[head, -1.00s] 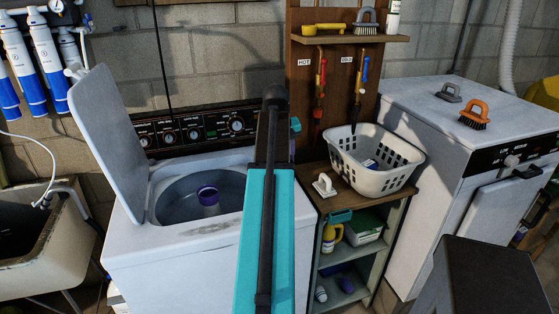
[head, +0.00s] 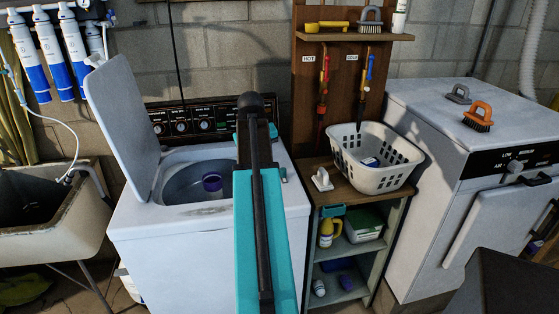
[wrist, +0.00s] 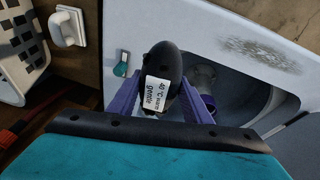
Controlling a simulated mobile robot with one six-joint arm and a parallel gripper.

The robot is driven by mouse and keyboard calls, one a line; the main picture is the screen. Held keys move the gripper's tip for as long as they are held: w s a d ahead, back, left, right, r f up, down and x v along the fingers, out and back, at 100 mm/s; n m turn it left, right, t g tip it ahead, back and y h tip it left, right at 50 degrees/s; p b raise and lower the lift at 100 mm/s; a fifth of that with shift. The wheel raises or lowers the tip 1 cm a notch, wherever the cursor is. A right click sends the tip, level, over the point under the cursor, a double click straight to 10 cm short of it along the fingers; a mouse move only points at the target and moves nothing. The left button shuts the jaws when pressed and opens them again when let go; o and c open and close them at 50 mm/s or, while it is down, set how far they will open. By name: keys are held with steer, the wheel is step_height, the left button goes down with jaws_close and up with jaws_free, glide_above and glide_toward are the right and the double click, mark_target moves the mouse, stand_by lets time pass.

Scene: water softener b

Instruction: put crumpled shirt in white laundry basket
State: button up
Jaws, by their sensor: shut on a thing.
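The white laundry basket (head: 372,182) stands on the wooden top of a small shelf unit, right of the washing machine. It holds a small blue-and-white item. Its edge also shows at the left of the wrist view (wrist: 10,88). In the wrist view, my gripper (wrist: 160,90) has its purple fingers shut on a dark bundle, the crumpled shirt (wrist: 162,60), with a white care label facing the camera. The shirt is above the washer's front area, beside the open tub and apart from the basket. In the head view my arm hides the gripper and shirt.
The open washing machine (head: 200,245) has its lid (head: 122,115) raised at left. A white iron-like object (head: 321,180) sits left of the basket. A pegboard shelf (head: 350,37) rises behind it. A dryer (head: 430,110) stands at right, a sink (head: 50,235) at left.

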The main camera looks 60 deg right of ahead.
steer(key=w+a, duration=0.3)
steer(key=a, duration=0.1)
steer(key=w+a+f+n, duration=0.1)
steer(key=w+a, duration=0.3)
steer(key=w+a+f+n, duration=0.1)
steer(key=w+a, duration=0.3)
steer(key=shift+t, duration=0.3)
steer(key=w+a, duration=0.2)
steer(key=a, duration=0.1)
steer(key=w+a+f+n, duration=0.1)
steer(key=w+a, duration=0.1)
steer(key=a, duration=0.2)
steer(key=w+a+n, duration=0.1)
steer(key=w+a, duration=0.1)
steer(key=a, duration=0.1)
steer(key=shift+w+a+f, duration=0.15)
steer(key=shift+a, duration=0.05)
steer(key=w+a+f+n, duration=0.1)
steer(key=w+a, duration=0.1)
steer(key=a, duration=0.7)
steer(key=w+a+f+n+y+b, duration=0.1)
steer(key=w+a+f, duration=0.1)
steer(key=a, duration=0.7)
steer(key=w+a+f+n+t+b, duration=0.1)
steer(key=w+a+f+n, duration=0.1)
steer(key=a, duration=0.7)
steer(key=shift+a+f, duration=0.2)
steer(key=shift+a, duration=0.05)
steer(key=shift+a, duration=0.1)
